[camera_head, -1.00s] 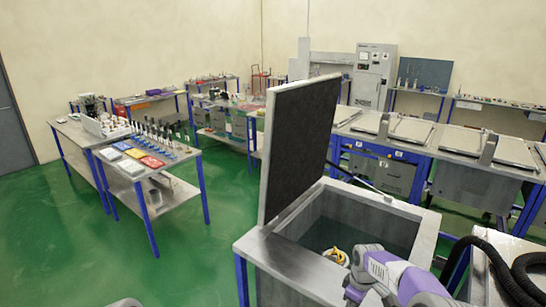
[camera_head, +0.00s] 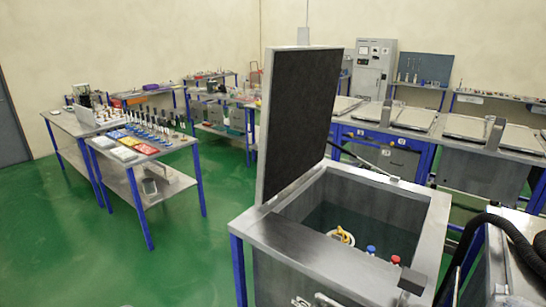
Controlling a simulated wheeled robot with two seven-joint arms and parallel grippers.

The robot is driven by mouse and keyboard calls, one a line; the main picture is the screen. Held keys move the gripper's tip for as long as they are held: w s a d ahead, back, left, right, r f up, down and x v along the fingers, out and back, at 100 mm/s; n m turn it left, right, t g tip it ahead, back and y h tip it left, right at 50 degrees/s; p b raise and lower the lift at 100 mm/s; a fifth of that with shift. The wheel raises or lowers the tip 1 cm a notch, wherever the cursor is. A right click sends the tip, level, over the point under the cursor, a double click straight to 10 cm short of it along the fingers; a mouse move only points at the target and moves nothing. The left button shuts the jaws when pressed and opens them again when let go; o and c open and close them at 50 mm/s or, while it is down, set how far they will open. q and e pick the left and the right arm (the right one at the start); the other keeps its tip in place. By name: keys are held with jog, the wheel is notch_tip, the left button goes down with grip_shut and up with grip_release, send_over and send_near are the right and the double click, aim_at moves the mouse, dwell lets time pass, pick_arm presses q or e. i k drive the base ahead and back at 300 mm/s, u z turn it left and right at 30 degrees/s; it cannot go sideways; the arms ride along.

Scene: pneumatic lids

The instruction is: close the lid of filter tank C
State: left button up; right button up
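The tank (camera_head: 300,245) in the foreground is a grey metal box with an open top. Its lid (camera_head: 300,120), a dark panel with a light metal edge, stands raised and nearly upright at the tank's left side. A label on the tank's front is cut off at the bottom edge, so I cannot read its letter. A yellow-and-white coiled thing (camera_head: 342,236) shows inside the opening. A blue-topped part (camera_head: 371,250) and a red-topped part (camera_head: 395,260) show near the front rim. Neither of my grippers is in view.
A dark block (camera_head: 412,282) sits at the tank's front right corner. A thick black hose (camera_head: 500,228) runs over the unit at right. Closed-lid tanks (camera_head: 465,130) line the back right. A workbench (camera_head: 125,165) stands at left, with open green floor before it.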

aim_at(299, 84)
jog(key=k, duration=0.5)
jog(key=u, duration=1.35)
jog(key=i, duration=3.5)
jog(key=z, duration=4.9)
